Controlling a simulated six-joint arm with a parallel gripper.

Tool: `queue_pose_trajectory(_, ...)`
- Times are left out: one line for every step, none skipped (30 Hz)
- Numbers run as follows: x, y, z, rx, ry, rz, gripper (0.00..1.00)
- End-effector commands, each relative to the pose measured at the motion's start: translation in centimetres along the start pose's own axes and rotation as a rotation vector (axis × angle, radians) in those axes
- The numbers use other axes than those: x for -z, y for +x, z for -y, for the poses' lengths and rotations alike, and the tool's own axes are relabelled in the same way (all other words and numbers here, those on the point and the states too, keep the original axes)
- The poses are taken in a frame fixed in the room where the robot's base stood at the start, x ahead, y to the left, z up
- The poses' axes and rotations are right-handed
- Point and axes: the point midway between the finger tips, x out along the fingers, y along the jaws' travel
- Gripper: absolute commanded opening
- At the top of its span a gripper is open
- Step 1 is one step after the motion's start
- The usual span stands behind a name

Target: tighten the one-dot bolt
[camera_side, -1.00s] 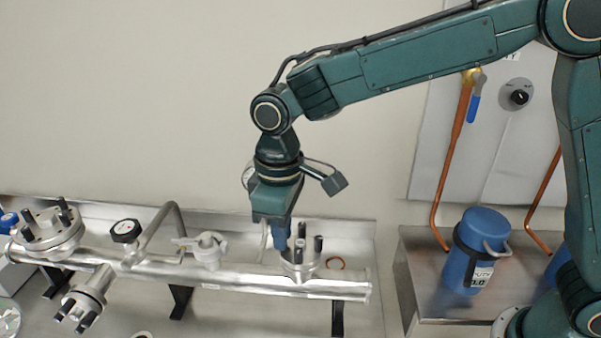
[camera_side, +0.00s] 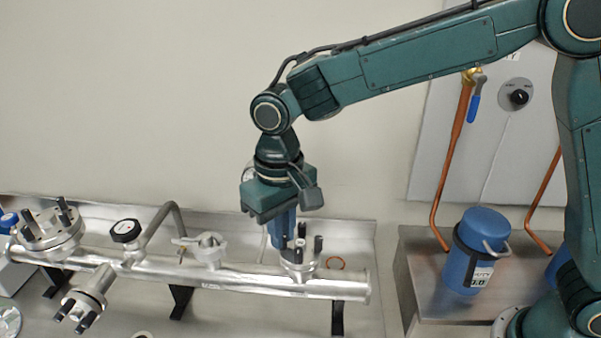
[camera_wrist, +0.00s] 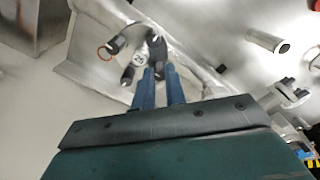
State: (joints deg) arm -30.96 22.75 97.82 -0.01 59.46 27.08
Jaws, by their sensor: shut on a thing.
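My gripper (camera_side: 281,240) points straight down over the right-hand flange (camera_side: 300,264) of the steel pipe manifold. Its blue fingers are shut on a dark bolt at the flange's left side; the fingers hide most of that bolt in the side view. In the wrist view the fingertips (camera_wrist: 160,72) close around the dark bolt (camera_wrist: 157,50). Other dark bolts stand on the same flange, one at the right (camera_side: 318,245) and one in front (camera_side: 297,256). They also show in the wrist view beside the fingers (camera_wrist: 116,44). I cannot make out any dot marks.
A blue canister (camera_side: 476,250) stands on the right-hand bench.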

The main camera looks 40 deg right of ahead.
Motion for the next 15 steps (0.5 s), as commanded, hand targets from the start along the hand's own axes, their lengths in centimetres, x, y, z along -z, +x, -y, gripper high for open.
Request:
queue_pose_trajectory(0.06, -0.02, 0.03, 0.001, 0.000, -0.002, 0.00)
queue_pose_trajectory(0.06, -0.02, 0.03, 0.001, 0.000, -0.002, 0.00)
queue_pose_trajectory(0.06, -0.02, 0.03, 0.001, 0.000, -0.002, 0.00)
queue_pose_trajectory(0.06, -0.02, 0.03, 0.001, 0.000, -0.002, 0.00)
queue_pose_trajectory(0.06, -0.02, 0.03, 0.001, 0.000, -0.002, 0.00)
queue_pose_trajectory(0.06, -0.03, 0.03, 0.001, -0.001, -0.002, 0.00)
queue_pose_trajectory(0.06, -0.03, 0.03, 0.001, -0.001, -0.002, 0.00)
queue_pose_trajectory(0.06, -0.03, 0.02, 0.001, -0.001, -0.003, 0.15)
queue_pose_trajectory(0.07, -0.03, 0.02, 0.001, -0.001, -0.003, 0.23)
queue_pose_trajectory(0.06, -0.03, 0.02, 0.001, -0.001, -0.002, 0.28)
queue_pose_trajectory(0.06, -0.03, 0.02, 0.001, -0.001, -0.002, 0.34)
queue_pose_trajectory(0.05, -0.02, 0.02, 0.001, -0.001, -0.002, 0.35)
queue_pose_trajectory(0.05, -0.02, 0.01, 0.001, -0.001, -0.002, 0.35)
queue_pose_trajectory(0.04, -0.02, 0.01, 0.001, -0.002, -0.002, 0.35)
queue_pose_trajectory(0.04, -0.02, 0.01, 0.001, -0.002, -0.001, 0.35)
